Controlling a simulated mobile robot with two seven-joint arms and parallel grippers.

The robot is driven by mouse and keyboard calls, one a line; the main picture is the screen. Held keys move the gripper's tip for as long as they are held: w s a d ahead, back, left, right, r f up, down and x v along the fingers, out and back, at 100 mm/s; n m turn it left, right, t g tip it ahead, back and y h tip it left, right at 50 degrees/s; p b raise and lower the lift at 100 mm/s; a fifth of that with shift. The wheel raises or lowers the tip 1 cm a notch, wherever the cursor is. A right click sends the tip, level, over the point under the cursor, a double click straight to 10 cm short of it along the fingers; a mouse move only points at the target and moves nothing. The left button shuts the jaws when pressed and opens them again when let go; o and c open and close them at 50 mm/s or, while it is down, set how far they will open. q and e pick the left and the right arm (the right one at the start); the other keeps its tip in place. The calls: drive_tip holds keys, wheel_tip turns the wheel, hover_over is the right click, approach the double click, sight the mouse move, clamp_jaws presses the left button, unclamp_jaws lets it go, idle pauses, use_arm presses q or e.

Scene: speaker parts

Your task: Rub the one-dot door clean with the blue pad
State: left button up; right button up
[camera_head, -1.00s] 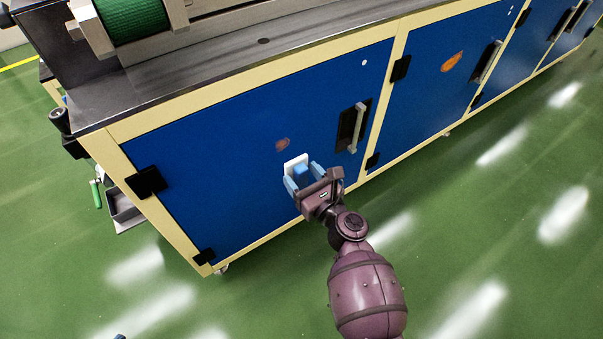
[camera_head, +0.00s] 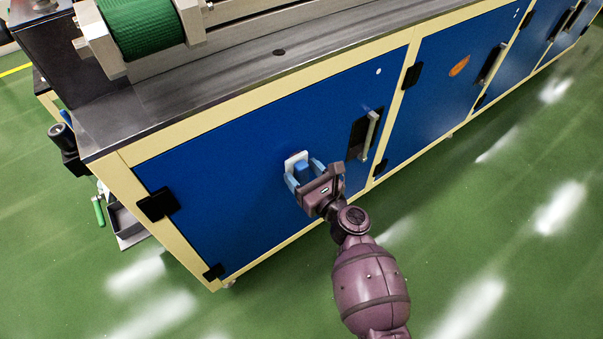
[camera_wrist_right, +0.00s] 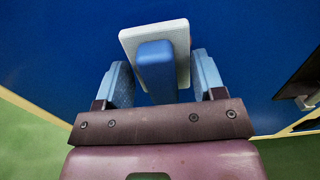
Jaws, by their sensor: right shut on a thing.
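The one-dot door (camera_head: 235,155) is the big blue door at the left of the bench front, with a single white dot (camera_head: 378,71) near its upper right corner. The blue pad (camera_head: 297,157) has a pale, whitish plate and a blue grip block; it also shows in the right wrist view (camera_wrist_right: 156,66). My right gripper (camera_head: 304,173) is shut on the blue block, with the pale plate against or very close to the door. My left gripper is out of view.
A black handle plate with a pale bar (camera_head: 368,135) stands out right of the pad. The neighbouring door (camera_head: 440,85) carries an orange mark (camera_head: 459,66). Black hinges (camera_head: 157,204) stick out at the door's left edge. The green floor in front is clear.

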drive_tip(key=shift+x, duration=0.9)
idle(0.8)
drive_tip(key=shift+w+d, duration=0.1)
drive_tip(key=shift+d, duration=0.05)
drive_tip(key=w+d, duration=0.2)
drive_tip(key=d, duration=0.1)
drive_tip(key=shift+w+b, duration=0.1)
drive_tip(key=shift+b, duration=0.2)
